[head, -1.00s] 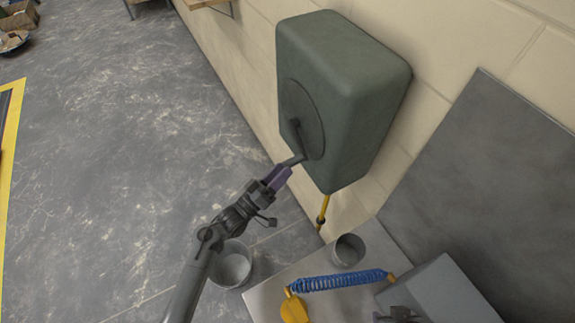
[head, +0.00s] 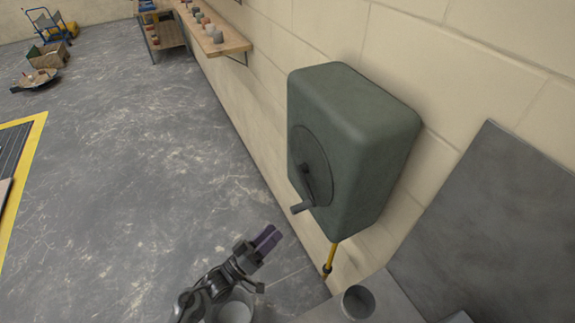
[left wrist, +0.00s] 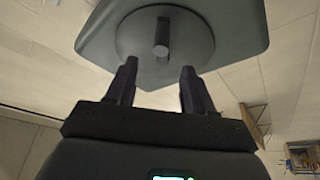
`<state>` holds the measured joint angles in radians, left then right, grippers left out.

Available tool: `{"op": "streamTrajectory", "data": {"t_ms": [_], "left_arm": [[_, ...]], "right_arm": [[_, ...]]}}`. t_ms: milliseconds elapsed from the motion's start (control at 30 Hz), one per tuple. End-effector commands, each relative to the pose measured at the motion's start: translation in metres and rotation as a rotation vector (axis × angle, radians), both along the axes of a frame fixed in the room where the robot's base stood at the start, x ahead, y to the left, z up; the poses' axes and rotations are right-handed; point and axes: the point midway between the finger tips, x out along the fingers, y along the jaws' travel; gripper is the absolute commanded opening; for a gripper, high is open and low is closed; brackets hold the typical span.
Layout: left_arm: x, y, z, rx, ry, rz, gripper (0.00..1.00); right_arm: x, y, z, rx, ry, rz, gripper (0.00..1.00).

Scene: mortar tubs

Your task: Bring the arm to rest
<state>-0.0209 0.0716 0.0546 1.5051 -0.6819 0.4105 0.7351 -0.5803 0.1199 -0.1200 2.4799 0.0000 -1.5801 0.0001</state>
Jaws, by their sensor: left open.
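My left gripper (head: 270,238) is open and empty in the head view, below and left of the crank handle and apart from it. A grey-green wall box (head: 352,145) carries a round disc (head: 311,165) with a crank whose handle (head: 301,208) points down and left. In the left wrist view, the two dark fingers of the gripper (left wrist: 159,72) stand apart. The handle (left wrist: 162,38) shows end-on beyond the gap between them, in front of the disc (left wrist: 140,32). My right gripper does not show.
A yellow pipe (head: 331,258) runs below the box. A grey tub (head: 357,303) stands at the bottom, and another (head: 237,312) is partly hidden behind my left arm. A shelf with small pots (head: 228,42) is on the wall. The floor at left is largely clear.

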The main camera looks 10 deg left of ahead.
Motion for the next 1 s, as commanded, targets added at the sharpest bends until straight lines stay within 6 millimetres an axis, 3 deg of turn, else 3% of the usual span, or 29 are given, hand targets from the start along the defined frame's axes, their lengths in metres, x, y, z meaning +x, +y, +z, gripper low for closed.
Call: {"op": "streamTrajectory", "data": {"t_ms": [167, 267, 400, 567, 800, 1000], "left_arm": [[-0.017, 0.0, -0.011, 0.002, 0.049, 0.0, 0.53], [-0.042, -0.004, -0.019, 0.005, 0.096, -0.011, 0.53], [-0.081, -0.012, 0.002, 0.049, 0.133, -0.005, 0.53], [-0.109, -0.015, 0.018, 0.275, 0.254, 0.072, 0.53], [-0.145, 0.011, 0.041, 0.657, 0.492, 0.191, 0.53], [-0.186, 0.043, 0.063, 0.923, 0.727, 0.216, 0.53]], "right_arm": [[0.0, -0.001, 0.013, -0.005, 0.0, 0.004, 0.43], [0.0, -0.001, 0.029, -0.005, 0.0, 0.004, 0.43], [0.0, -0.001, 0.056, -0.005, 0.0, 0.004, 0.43], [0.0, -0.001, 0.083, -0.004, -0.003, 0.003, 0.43], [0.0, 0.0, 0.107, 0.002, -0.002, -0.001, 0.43], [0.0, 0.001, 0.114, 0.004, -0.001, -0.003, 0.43]]}}
